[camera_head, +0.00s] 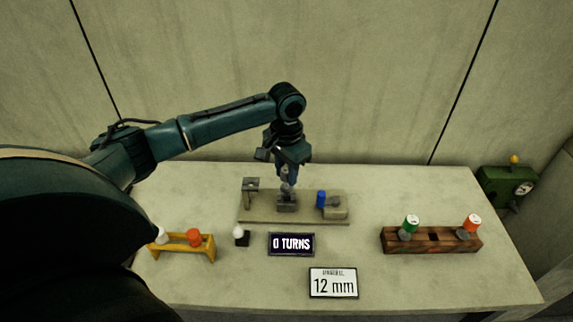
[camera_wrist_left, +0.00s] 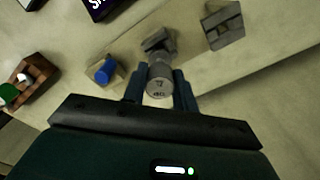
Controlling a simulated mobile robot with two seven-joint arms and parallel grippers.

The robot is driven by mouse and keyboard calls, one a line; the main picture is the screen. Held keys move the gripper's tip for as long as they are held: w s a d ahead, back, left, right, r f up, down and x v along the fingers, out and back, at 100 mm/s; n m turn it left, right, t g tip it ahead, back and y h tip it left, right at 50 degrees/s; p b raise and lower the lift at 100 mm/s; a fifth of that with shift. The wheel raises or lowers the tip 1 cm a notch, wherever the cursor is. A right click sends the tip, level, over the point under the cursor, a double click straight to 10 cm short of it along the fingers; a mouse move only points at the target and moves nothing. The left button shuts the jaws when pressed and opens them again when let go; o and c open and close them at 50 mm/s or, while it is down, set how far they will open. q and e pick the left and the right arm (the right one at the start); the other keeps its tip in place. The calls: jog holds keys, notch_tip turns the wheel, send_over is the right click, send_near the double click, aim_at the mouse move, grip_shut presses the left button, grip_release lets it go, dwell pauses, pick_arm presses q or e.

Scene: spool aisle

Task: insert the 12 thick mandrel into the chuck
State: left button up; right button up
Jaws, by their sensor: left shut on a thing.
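My left gripper (camera_head: 288,182) points down over the middle of the grey base board (camera_head: 262,217). Its fingers (camera_wrist_left: 159,88) are shut on a grey cylinder, the mandrel (camera_wrist_left: 158,86), whose end face carries marks too small to read surely. The chuck, a grey block (camera_head: 287,207), is right below the gripper and also shows beyond the mandrel in the left wrist view (camera_wrist_left: 155,42). Whether the mandrel's lower end is inside the chuck or just above it, I cannot tell. My right gripper is not in view.
The board also carries a grey bracket (camera_head: 250,184) and a blue knob (camera_head: 321,199). A "0 TURNS" display (camera_head: 291,244) and a "12 mm" card (camera_head: 333,283) are in front. A yellow rack (camera_head: 182,254) stands left, a brown wooden rack (camera_head: 434,240) right.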

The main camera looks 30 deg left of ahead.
aim_at(287, 187)
pick_arm(q)
jog(key=shift+f, duration=0.15)
dwell(0.5)
jog(key=shift+f, duration=1.55)
jog(key=o, duration=1.1)
notch_tip(287, 187, up, 13)
jog(key=shift+r+b, duration=0.1)
jog(key=shift+b, duration=0.35)
pick_arm(e)
jog(key=shift+a, duration=0.1)
jog(key=shift+f, duration=0.1)
